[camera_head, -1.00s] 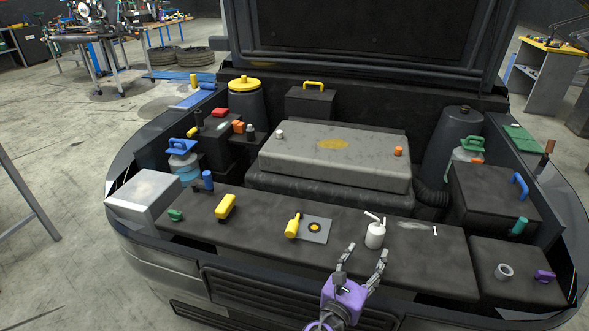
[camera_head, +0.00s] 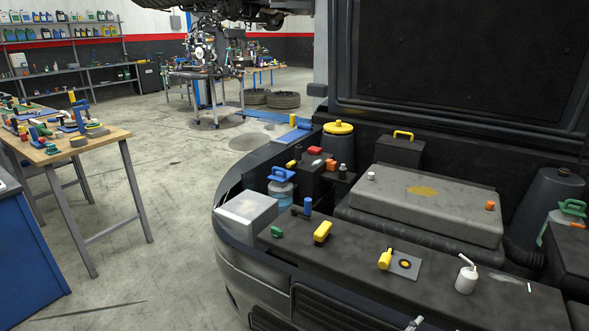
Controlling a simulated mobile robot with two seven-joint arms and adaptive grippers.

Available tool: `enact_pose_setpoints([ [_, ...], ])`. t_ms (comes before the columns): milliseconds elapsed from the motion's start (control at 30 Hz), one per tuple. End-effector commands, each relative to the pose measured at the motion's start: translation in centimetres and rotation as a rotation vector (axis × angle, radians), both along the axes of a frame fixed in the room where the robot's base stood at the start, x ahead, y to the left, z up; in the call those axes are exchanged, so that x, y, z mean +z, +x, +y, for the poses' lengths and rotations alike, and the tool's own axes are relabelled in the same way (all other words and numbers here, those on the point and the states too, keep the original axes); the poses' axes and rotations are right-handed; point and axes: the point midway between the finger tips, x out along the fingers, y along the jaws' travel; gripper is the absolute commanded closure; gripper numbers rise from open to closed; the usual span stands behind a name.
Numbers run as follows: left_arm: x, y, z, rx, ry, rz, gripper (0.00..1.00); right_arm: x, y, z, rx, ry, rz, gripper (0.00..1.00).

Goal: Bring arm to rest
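Only a small grey fingertip of a gripper (camera_head: 414,323) shows at the bottom edge of the head view, in front of the engine bay. It appears to belong to my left arm, and the rest of that hand is cut off. Whether it is open or shut is not visible. My other gripper is out of view.
The cover also carries a yellow bottle on a grey plate (camera_head: 404,264) and a yellow-handled item (camera_head: 322,232). A grey engine block (camera_head: 435,205) fills the bay. A wooden workbench (camera_head: 105,138) stands at left. The floor between is clear.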

Motion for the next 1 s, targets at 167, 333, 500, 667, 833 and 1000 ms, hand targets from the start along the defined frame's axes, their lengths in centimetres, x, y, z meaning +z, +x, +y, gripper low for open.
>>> enact_pose_setpoints([
  [167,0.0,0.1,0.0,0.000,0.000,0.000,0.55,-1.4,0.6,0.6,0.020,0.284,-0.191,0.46],
  [333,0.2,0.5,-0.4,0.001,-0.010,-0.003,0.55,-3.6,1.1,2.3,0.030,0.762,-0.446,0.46],
  [500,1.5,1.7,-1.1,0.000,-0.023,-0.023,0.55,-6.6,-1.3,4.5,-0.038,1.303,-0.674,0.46],
  [667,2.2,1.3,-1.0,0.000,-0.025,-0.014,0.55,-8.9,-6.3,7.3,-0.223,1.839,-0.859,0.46],
  [833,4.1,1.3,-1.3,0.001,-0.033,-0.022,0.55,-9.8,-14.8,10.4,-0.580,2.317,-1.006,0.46],
  [1000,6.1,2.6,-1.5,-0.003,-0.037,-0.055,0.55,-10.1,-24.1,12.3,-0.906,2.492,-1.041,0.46],
])
